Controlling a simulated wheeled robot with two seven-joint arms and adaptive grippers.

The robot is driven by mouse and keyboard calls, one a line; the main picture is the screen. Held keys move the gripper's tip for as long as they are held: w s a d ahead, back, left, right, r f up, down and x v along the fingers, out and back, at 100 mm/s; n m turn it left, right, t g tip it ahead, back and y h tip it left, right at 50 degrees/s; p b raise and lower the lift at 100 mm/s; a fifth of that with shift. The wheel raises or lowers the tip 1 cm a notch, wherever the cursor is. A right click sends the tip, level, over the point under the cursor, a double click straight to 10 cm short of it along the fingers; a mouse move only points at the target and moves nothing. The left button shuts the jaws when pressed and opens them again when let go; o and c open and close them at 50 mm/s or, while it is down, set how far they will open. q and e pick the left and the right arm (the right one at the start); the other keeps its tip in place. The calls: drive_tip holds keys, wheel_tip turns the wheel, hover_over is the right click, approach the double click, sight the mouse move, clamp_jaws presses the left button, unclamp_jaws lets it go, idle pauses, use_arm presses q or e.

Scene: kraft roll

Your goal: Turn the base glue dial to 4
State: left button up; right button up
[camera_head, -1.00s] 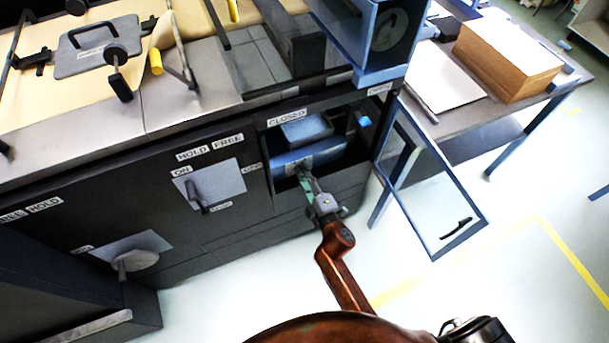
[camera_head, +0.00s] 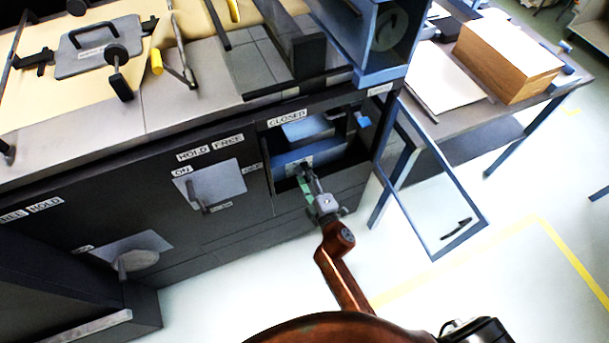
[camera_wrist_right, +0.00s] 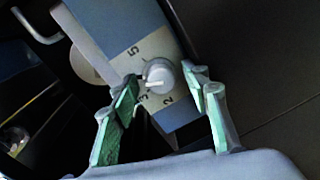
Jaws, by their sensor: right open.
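The glue dial (camera_wrist_right: 158,76) is a round grey knob on a pale plate with printed numbers. In the right wrist view a 5 shows above it and a 2 below it; a 3 is partly visible by the left finger, and I cannot make out the 4. My right gripper (camera_wrist_right: 162,82) is open, its green-padded fingers on either side of the knob; contact is unclear. In the head view the right gripper (camera_head: 305,178) reaches into the open compartment, at the front of the blue glue unit (camera_head: 290,159). My left gripper is out of view.
The glazed door (camera_head: 437,240) hangs open right of the compartment. A lever plate (camera_head: 226,180) marked HOLD, FREE and ON is to the left. A table (camera_head: 470,130) with a brown stack (camera_head: 505,65) stands at right.

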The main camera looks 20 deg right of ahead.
drive_tip(key=s, duration=1.2)
drive_tip(key=shift+d+r, duration=0.3)
drive_tip(key=shift+r, duration=0.15)
